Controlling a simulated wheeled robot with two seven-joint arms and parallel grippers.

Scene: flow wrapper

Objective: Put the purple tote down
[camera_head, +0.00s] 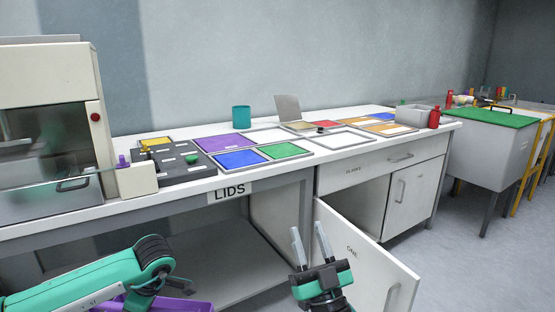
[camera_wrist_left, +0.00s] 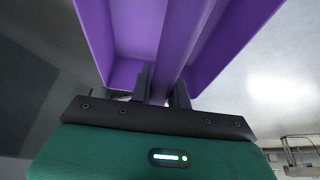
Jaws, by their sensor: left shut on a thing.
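The purple tote (camera_head: 190,304) shows only in part at the bottom edge of the head view, low in front of the bench, beside my left arm. In the left wrist view the tote (camera_wrist_left: 135,30) fills the upper middle, and my left gripper (camera_wrist_left: 163,92) is shut on its wall or rim. The tote's base and what is under it are out of sight. My right gripper (camera_head: 311,244) has its two fingers apart and pointing up, empty, in front of the open cabinet door (camera_head: 365,262).
The bench (camera_head: 110,207) carries coloured panels, a dark board (camera_head: 178,165) and a teal cup (camera_head: 241,117). A machine (camera_head: 50,120) stands at the left end. A lower shelf under the LIDS sign (camera_head: 230,192) looks bare.

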